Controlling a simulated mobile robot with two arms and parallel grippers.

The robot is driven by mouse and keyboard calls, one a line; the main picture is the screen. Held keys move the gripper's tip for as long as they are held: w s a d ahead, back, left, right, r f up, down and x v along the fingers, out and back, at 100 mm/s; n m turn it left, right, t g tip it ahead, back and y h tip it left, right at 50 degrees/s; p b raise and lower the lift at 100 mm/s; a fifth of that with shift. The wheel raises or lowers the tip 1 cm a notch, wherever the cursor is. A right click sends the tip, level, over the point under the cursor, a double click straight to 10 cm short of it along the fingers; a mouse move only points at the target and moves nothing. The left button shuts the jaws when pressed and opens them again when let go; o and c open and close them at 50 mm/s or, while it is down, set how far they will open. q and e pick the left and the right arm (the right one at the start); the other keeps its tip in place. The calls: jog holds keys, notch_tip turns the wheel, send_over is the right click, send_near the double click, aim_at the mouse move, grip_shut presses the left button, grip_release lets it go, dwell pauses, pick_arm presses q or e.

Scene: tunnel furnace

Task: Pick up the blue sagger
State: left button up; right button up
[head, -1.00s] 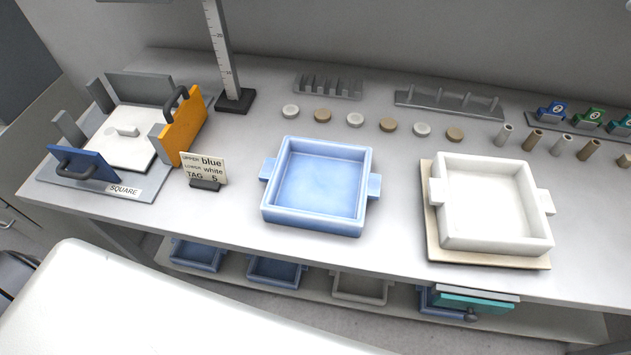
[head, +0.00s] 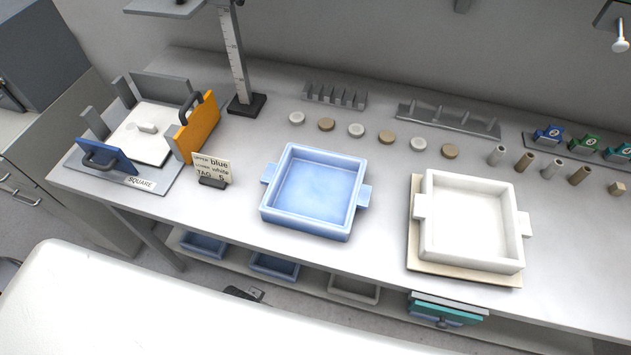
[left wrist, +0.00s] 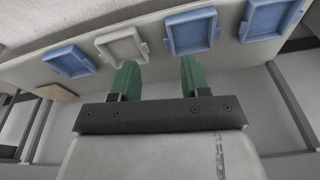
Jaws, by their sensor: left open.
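A blue sagger (head: 312,232), a square open tray with a lug on each side, sits empty on the tabletop in the middle of the head view. More blue saggers (head: 203,245) stand on the shelf below, partly hidden by the table edge. In the left wrist view, several blue saggers (left wrist: 192,34) and a pale one (left wrist: 122,46) show beyond the fingers. My left gripper (left wrist: 158,66) is open, with nothing between its green fingers, apart from the saggers. I do not see it in the head view. My right gripper is not in view.
A white sagger (head: 470,262) rests on a beige slab (head: 415,265) at the right. A card (head: 212,168) stands left of the blue sagger. A square press fixture (head: 80,165) with orange and blue handled plates is at the left. Small discs (head: 356,130) lie behind.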

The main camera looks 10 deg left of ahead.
pick_arm(q)
jog(key=w+d+r+t+p, duration=0.1)
jog(key=w+r+p, duration=0.1)
jog(key=r, duration=1)
jog(key=w+r+p, duration=0.2)
jog(key=r+p, duration=0.1)
jog(key=r, duration=0.9)
notch_tip(320, 180, up, 10)
jog(key=m+g+h+p, duration=0.1)
jog(key=m+g+h, duration=0.25)
jog(key=m, duration=1.25)
send_over(302, 218)
jog(key=a, duration=0.4)
jog(key=shift+d+f+h, duration=0.15)
jog(key=shift+d+h, duration=0.1)
jog(key=shift+h, duration=0.1)
jog(key=p+x, duration=0.1)
jog(key=x, duration=0.4)
jog(key=shift+s, duration=0.1)
jog(key=shift+d+f+p, duration=0.25)
jog(key=shift+f+p, duration=0.15)
jog(key=shift+f, duration=0.25)
jog(key=p+x, duration=0.1)
jog(key=x, duration=0.2)
jog(key=shift+f, duration=0.3)
jog(key=shift+d+f, duration=0.15)
jog(key=shift+f, duration=0.2)
